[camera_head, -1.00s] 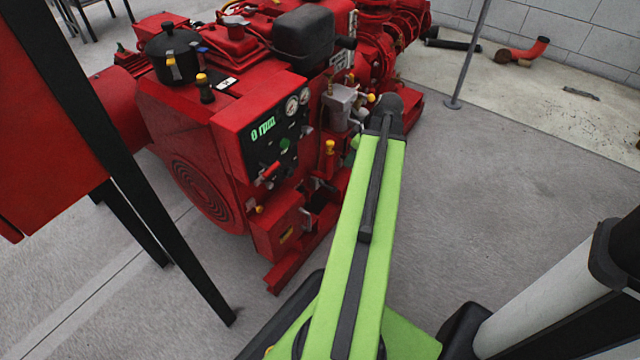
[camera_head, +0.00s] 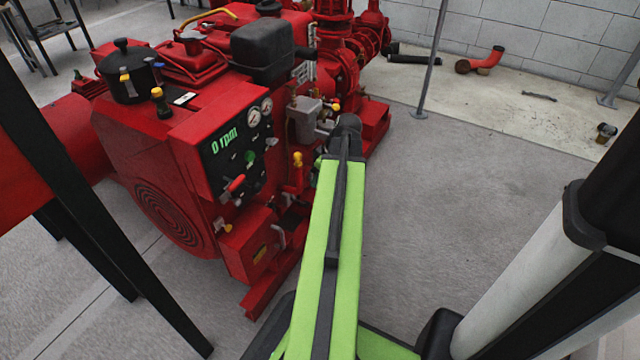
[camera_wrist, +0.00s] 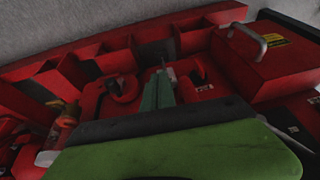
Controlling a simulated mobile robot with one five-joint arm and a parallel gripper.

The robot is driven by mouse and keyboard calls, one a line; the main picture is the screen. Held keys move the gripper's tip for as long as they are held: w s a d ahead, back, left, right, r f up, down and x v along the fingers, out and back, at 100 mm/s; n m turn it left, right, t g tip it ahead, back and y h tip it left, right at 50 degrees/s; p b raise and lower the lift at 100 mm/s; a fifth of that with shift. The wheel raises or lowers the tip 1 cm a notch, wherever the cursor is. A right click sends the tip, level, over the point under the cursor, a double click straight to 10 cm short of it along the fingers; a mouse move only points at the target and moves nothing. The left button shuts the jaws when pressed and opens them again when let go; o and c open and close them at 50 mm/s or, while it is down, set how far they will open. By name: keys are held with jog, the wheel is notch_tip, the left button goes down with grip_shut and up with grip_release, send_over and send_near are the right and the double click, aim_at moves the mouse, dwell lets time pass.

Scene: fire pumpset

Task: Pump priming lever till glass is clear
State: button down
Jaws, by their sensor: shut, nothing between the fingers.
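The red pumpset (camera_head: 160,130) stands left of centre in the head view. Its dark panel (camera_head: 236,150) reads "0 rpm" and carries two gauges and a red handle (camera_head: 236,183). A yellow-capped fitting (camera_head: 297,160) and a grey box-shaped part (camera_head: 305,118) sit right of the panel, near my arm's end. I cannot make out which part is the priming lever or the glass. In the wrist view my gripper (camera_wrist: 159,88) is shut and empty above red engine parts. My arm hides it in the head view.
A red box (camera_wrist: 270,60) with a silver handle shows in the wrist view. A red elbow pipe (camera_head: 485,62) lies near the wall. The grey floor (camera_head: 440,190) right of my arm is clear.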

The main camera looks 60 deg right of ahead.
aim_at(305, 203)
jog(key=b+x, duration=0.4)
jog(key=x, duration=0.1)
jog(key=b+x, duration=0.2)
jog(key=x, duration=0.1)
jog(key=shift+s+a+f, duration=0.2)
jog(key=shift+s, duration=0.2)
jog(key=shift+w+a+f+b, duration=0.15)
jog(key=shift+f+b, duration=0.2)
jog(key=shift+b, duration=0.1)
jog(key=shift+r, duration=0.1)
jog(key=shift+a, duration=0.25)
jog(key=shift+d, duration=0.25)
